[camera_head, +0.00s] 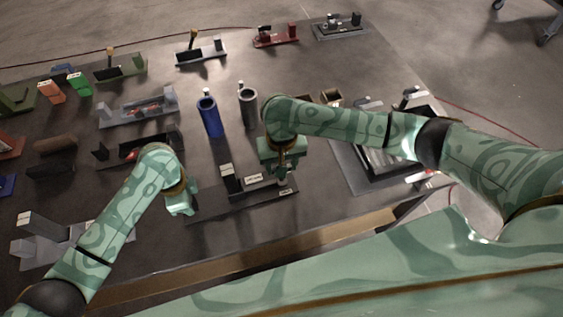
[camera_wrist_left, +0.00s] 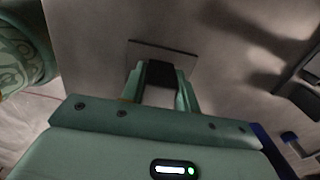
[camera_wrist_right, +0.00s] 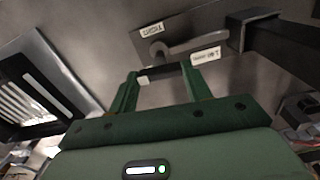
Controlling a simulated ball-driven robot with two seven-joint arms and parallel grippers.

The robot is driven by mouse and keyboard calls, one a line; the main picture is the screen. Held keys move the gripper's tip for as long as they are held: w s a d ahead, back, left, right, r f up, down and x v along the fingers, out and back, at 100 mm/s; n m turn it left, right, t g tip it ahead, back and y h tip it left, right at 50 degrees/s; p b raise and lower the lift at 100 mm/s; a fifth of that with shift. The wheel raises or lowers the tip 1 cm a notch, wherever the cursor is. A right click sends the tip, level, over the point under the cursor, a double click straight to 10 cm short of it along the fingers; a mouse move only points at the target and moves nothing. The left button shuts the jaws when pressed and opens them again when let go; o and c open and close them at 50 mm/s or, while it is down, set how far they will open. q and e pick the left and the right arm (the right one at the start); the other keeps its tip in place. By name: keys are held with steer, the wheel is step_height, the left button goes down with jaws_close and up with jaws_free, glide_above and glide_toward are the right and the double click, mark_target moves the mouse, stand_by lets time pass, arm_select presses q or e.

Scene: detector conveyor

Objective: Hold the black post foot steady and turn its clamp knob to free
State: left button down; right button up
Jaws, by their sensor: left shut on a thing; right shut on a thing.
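The black post foot (camera_head: 238,205) lies on the table before me, a long dark base with an upright block and pale labels. My left gripper (camera_head: 182,211) is at its left end; the left wrist view shows the fingers shut on a black block (camera_wrist_left: 161,72) above a flat dark plate. My right gripper (camera_head: 282,180) is at the right end, shut on a small dark part that I take as the clamp knob (camera_wrist_right: 163,70). A grey curved bar (camera_wrist_right: 190,46) lies just beyond the fingertips, between two labels. The fingers partly hide the knob.
A blue cylinder (camera_head: 209,117) and a dark grey cylinder (camera_head: 248,108) stand behind the foot. A framed tray (camera_head: 365,178) lies to the right, partly under my right arm. Several coloured fixtures stand at left and back. The table's front edge (camera_head: 250,247) is close.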

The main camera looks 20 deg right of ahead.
steer(key=shift+n, duration=0.6)
steer(key=o, duration=1)
step_height(320, 180, up, 12)
arm_select(q)
steer(key=c, duration=1)
jaws_free()
